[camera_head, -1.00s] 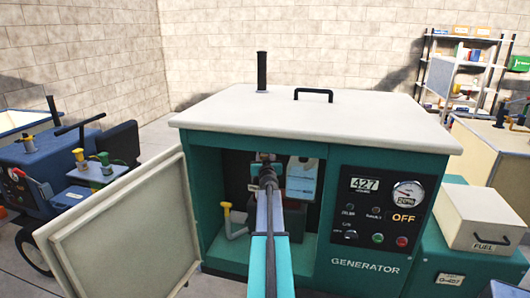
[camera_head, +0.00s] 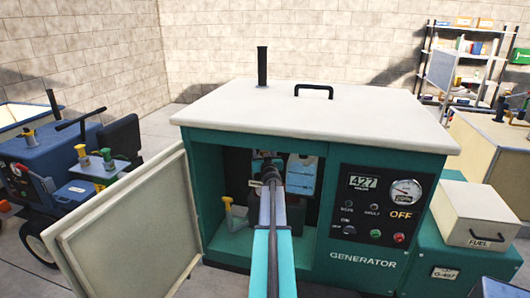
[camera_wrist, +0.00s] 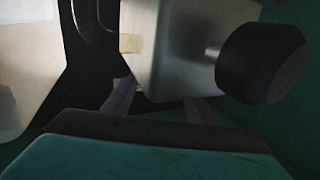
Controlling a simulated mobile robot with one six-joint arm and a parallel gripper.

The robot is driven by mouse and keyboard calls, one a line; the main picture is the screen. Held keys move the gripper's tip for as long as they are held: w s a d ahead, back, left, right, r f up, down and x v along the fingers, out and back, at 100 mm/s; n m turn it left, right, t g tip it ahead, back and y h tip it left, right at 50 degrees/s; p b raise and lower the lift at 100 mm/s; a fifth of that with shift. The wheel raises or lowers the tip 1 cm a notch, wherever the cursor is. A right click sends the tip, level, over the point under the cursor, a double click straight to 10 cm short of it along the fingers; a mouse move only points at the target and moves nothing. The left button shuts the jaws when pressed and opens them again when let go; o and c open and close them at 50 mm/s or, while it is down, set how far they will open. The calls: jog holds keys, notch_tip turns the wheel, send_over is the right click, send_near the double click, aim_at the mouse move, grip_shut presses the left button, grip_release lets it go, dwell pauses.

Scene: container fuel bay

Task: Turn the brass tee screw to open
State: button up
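I cannot make out the brass tee screw in either view. In the head view my arm reaches into the open bay of the green generator (camera_head: 210,170), and its own wrist hides what lies straight ahead. In the wrist view my gripper (camera_wrist: 160,103) has two grey fingers standing apart. A pale grey block (camera_wrist: 175,55) with a small tan patch lies ahead of them. I cannot tell whether the fingers touch it. A black round knob (camera_wrist: 262,64) on a short metal stem sticks out from the block's right side.
The open door (camera_head: 130,220) stands left of the bay. A yellow-capped pipe (camera_head: 228,212) is at the bay's lower left, and a pale jug (camera_head: 303,174) stands behind my wrist. The control panel (camera_head: 376,215) is right of the bay. In the wrist view a pale shape (camera_wrist: 25,65) lies at left.

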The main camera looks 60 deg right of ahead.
jog(key=shift+s+d, duration=0.1)
jog(key=shift+s, duration=0.05)
jog(key=shift+s, duration=0.1)
jog(key=shift+s+a, duration=0.3)
jog(key=shift+a, duration=0.05)
jog(key=v, duration=1.2)
jog(key=shift+a, duration=0.35)
jog(key=shift+s, duration=0.15)
dwell(0.4)
